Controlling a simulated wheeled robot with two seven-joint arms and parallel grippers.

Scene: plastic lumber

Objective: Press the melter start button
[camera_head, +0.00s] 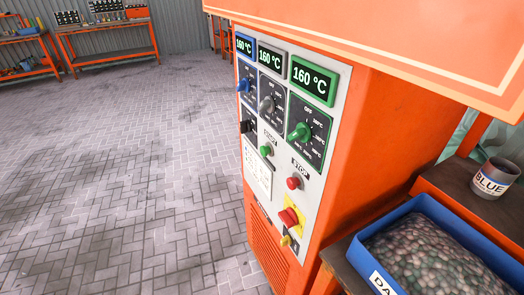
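The orange melter (370,130) stands in the middle right of the head view, with a light control panel (318,165) on its side. A green button (266,150) sits mid-panel under a small label that is hard to read, which looks like the start button. A red button (293,183) sits lower right of it under a label that appears to read STOP. Nothing touches the green button. I cannot tell whether it is pressed in. Neither of my grippers is in view.
Three displays read 160 °C above blue, grey and green knobs (300,132). A red switch (288,217) on yellow is below. A blue bin (425,206) of pellets and a can labelled BLUE (494,180) stand at right. The paved floor (130,180) at left is clear.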

